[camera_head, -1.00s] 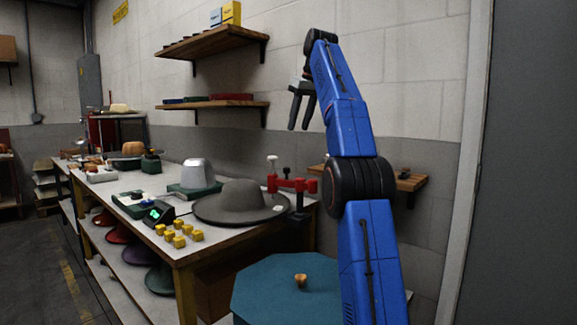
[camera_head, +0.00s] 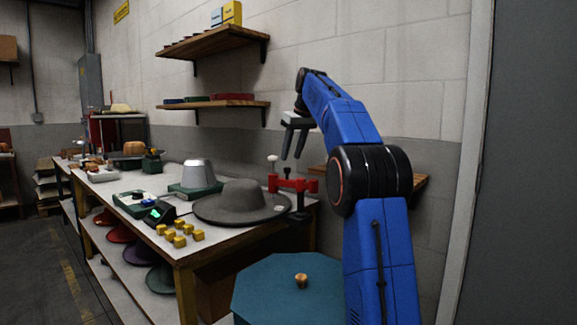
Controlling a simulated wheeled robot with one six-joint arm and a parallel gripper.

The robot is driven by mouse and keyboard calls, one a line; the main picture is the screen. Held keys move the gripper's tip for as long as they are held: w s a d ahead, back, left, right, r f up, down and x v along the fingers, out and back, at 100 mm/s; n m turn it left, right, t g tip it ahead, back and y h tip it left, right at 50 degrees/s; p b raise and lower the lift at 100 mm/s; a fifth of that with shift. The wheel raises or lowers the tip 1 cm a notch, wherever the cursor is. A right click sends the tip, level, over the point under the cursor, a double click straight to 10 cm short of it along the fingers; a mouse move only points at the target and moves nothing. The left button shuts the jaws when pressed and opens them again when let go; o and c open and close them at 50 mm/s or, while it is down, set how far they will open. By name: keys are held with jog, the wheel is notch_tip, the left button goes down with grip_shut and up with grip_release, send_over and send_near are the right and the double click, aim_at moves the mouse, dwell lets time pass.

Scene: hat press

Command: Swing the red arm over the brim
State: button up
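The red arm (camera_head: 297,185) is on a clamp-like stand at the right end of the workbench. I cannot tell if the fingertips are in front of or behind the arm.
A silver hat block (camera_head: 197,174) on a green base stands behind the hat. Several yellow cubes (camera_head: 180,241) and a small device with a green display (camera_head: 158,213) are near the bench's front edge. A teal octagonal table (camera_head: 265,290) holds a small wooden knob (camera_head: 301,280). A wall shelf is behind my arm.

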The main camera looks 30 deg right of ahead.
send_over(292, 181)
jog(key=w, duration=0.2)
jog(key=shift+w+a+f, duration=0.1)
jog(key=shift+a+f, duration=0.05)
jog(key=shift+f, duration=2.35)
